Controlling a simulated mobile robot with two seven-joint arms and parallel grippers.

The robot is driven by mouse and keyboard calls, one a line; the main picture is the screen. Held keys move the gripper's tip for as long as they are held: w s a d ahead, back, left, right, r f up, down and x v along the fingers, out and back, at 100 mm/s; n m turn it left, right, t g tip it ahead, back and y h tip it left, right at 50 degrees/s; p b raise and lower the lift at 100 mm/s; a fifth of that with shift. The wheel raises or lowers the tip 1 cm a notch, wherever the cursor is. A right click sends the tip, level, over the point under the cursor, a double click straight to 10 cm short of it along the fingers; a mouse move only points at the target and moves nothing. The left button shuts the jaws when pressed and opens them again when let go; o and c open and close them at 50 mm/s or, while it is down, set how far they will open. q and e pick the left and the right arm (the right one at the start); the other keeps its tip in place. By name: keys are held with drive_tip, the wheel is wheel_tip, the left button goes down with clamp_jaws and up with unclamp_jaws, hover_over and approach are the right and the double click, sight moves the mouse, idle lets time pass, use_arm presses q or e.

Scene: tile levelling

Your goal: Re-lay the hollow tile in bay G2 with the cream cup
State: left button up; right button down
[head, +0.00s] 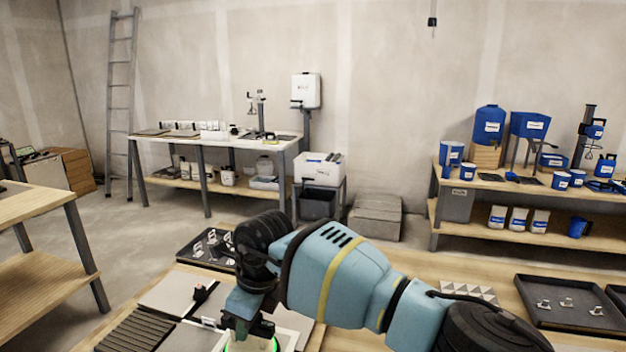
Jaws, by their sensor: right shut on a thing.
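My right gripper (248,328) reaches in from the right and points down at the bench's front edge of the picture. It is shut on a pale, cream-looking piece (250,344) with a green glowing rim, cut off by the bottom edge. This may be the cream cup; its lower part is hidden. A pale tile lies around and under it, mostly hidden by the gripper. Beside it lie a grey tile (165,292) and another grey tile (192,338). No bay label can be read, so I cannot tell which is G2. My left gripper is not in view.
A small black device (200,293) stands between tiles. A dark ribbed panel (137,331) lies left. A tray of clips (184,262) sits behind; another dark tray (530,312) is at right, next to patterned tiles (468,292). My arm crosses the bench's middle.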

sight(252, 343)
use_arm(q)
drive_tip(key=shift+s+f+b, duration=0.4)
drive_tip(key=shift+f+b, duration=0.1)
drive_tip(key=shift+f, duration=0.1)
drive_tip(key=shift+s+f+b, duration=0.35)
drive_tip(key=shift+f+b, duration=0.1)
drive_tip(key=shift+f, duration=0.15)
use_arm(e)
drive_tip(key=shift+s+d+x, duration=0.1)
drive_tip(key=shift+d+x, duration=0.15)
drive_tip(key=shift+x, duration=0.75)
drive_tip(key=shift+s+d+x, duration=0.1)
drive_tip(key=shift+d+x, duration=0.1)
drive_tip(key=shift+x, duration=0.8)
drive_tip(key=shift+d+x, duration=0.25)
drive_tip(key=shift+x, duration=0.75)
idle(0.4)
drive_tip(key=c, duration=1.2)
unclamp_jaws()
drive_tip(key=shift+f, duration=0.25)
drive_tip(key=shift+d+r, duration=0.1)
drive_tip(key=v, duration=0.6)
drive_tip(key=shift+d+r, duration=0.1)
drive_tip(key=shift+r, duration=0.15)
drive_tip(key=shift+s+d+r, duration=0.1)
drive_tip(key=shift+r, duration=0.5)
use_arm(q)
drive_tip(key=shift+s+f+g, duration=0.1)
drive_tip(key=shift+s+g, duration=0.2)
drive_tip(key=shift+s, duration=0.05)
